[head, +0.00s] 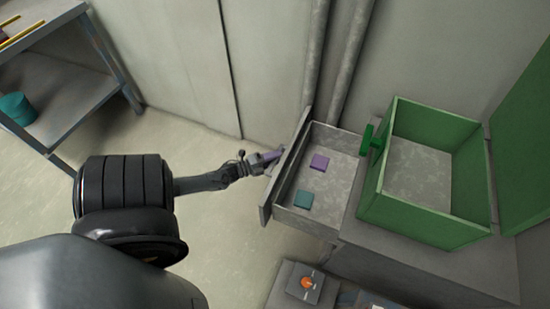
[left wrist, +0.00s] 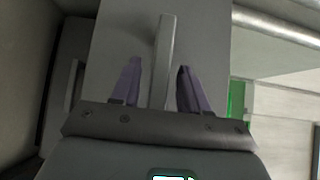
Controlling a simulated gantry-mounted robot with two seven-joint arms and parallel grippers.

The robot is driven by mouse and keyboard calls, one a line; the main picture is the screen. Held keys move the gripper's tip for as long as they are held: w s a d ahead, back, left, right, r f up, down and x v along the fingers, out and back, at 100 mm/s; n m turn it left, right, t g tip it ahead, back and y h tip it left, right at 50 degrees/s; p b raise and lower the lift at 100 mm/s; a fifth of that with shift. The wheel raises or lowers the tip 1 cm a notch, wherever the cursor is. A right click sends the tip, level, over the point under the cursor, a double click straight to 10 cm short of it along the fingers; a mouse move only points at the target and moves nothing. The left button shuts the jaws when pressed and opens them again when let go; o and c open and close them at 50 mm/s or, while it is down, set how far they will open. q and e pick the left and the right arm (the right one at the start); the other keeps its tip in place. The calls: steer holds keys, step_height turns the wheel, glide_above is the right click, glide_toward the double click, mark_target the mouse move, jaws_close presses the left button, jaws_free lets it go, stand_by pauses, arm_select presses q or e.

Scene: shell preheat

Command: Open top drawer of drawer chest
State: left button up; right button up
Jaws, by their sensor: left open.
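The grey drawer chest (head: 430,262) stands at the right in the head view. Its top drawer (head: 325,140) is pulled out to the left, and its inside shows from above. A purple block (head: 319,162) and a teal block (head: 303,199) lie in it. My left gripper (head: 272,156) is at the outer side of the drawer front (head: 268,198). In the left wrist view its purple fingers (left wrist: 159,68) are open, one on each side of the bar handle (left wrist: 165,62), with gaps beside the bar. My right gripper is not in view.
An open green box (head: 425,215) sits on the chest top, its green handle (head: 369,139) beside the drawer. Pipes (head: 345,65) run up the wall behind. A shelf unit (head: 75,75) stands far left. Open floor (head: 215,250) lies left of the chest.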

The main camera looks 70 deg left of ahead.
arm_select(q)
steer(key=s+p, duration=0.3)
steer(key=s, duration=0.7)
steer(key=shift+s+d, duration=0.25)
steer(key=shift+d, duration=0.15)
